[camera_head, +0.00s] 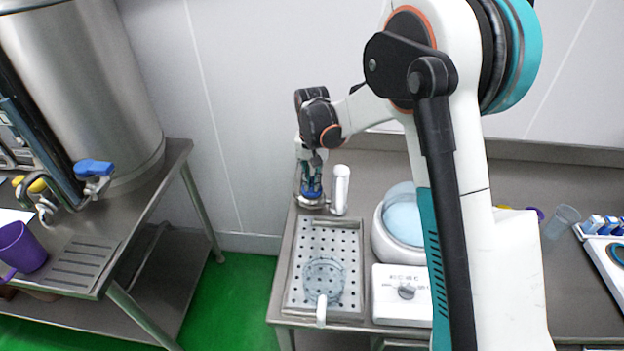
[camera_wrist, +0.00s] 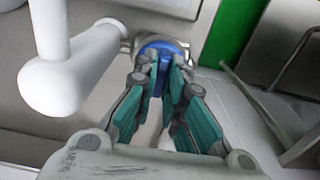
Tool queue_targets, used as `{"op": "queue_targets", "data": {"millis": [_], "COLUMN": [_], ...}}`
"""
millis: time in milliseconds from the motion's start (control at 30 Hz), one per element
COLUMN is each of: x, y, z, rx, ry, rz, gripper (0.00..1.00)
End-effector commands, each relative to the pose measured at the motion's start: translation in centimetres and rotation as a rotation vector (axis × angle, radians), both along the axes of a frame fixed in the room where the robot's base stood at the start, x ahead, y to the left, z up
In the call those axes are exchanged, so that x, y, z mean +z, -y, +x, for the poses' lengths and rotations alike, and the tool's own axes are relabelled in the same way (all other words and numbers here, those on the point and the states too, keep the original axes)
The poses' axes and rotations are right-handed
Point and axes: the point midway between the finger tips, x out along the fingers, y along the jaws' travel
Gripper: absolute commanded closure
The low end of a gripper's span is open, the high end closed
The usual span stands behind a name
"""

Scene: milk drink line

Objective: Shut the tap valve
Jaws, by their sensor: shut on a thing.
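The tap valve has a blue handle (camera_wrist: 152,51) on a round metal base in the wrist view. My gripper (camera_wrist: 170,62) has its teal-padded fingers closed on the blue handle, one on each side. In the head view my gripper (camera_head: 312,180) points down at the back left of the right-hand counter, and the handle is mostly hidden by the fingers. A white upright post with a side arm (camera_head: 340,189) stands just right of the gripper. It also shows large at the left in the wrist view (camera_wrist: 55,85).
A clear jug (camera_head: 323,276) stands on the perforated drip tray (camera_head: 297,262) in front. A white machine with a knob (camera_head: 405,293) is right of it. At left, a steel tank (camera_head: 85,85) with another blue-handled tap (camera_head: 94,168) and a purple mug (camera_head: 22,247) stand on a separate bench.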

Motion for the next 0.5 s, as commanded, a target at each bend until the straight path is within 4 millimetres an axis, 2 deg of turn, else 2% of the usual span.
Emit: {"op": "queue_targets", "data": {"millis": [433,467,500], "x": [0.06,0.06,0.05], "y": [-0.02,-0.02,-0.02], "z": [0.06,0.06,0.05], "rx": [-0.012,-0.012,-0.012], "ry": [0.001,0.001,0.001], "rz": [0.001,0.001,0.001], "gripper": [1.00,0.82,0.73]}}
